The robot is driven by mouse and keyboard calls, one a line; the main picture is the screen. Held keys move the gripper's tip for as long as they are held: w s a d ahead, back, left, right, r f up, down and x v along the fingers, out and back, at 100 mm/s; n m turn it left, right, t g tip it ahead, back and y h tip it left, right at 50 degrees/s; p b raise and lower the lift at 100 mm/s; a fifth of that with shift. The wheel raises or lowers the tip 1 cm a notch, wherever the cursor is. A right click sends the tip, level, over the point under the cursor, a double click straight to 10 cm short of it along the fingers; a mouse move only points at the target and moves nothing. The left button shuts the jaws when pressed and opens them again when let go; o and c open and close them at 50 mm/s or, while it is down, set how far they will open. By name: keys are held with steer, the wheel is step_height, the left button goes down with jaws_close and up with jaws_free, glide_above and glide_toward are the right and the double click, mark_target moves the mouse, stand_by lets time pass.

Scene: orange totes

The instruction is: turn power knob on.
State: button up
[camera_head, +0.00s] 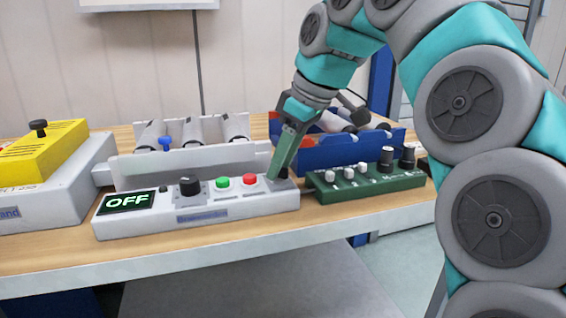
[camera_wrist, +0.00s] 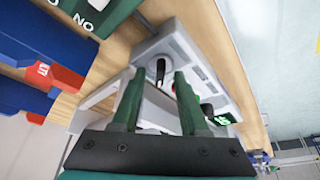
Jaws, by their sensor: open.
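A long white control box (camera_head: 240,208) stands on the wooden bench, with a display (camera_head: 127,202) reading OFF at its left end. It has a black knob (camera_head: 190,186), a green button (camera_head: 222,182) and a red button (camera_head: 250,180). A dark control at its right end is mostly hidden by my gripper (camera_head: 278,170), which points down there. In the wrist view my gripper (camera_wrist: 159,76) is open, and a black knob (camera_wrist: 161,68) shows between its fingertips. I cannot tell whether the fingers touch it. No label marks the power knob legibly.
A green box (camera_head: 366,182) with several knobs stands close on the right. A yellow-topped device (camera_head: 40,152) is at left. The bench's front strip (camera_head: 200,250) is clear.

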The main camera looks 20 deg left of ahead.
steer(key=shift+c, duration=0.3)
jaws_close()
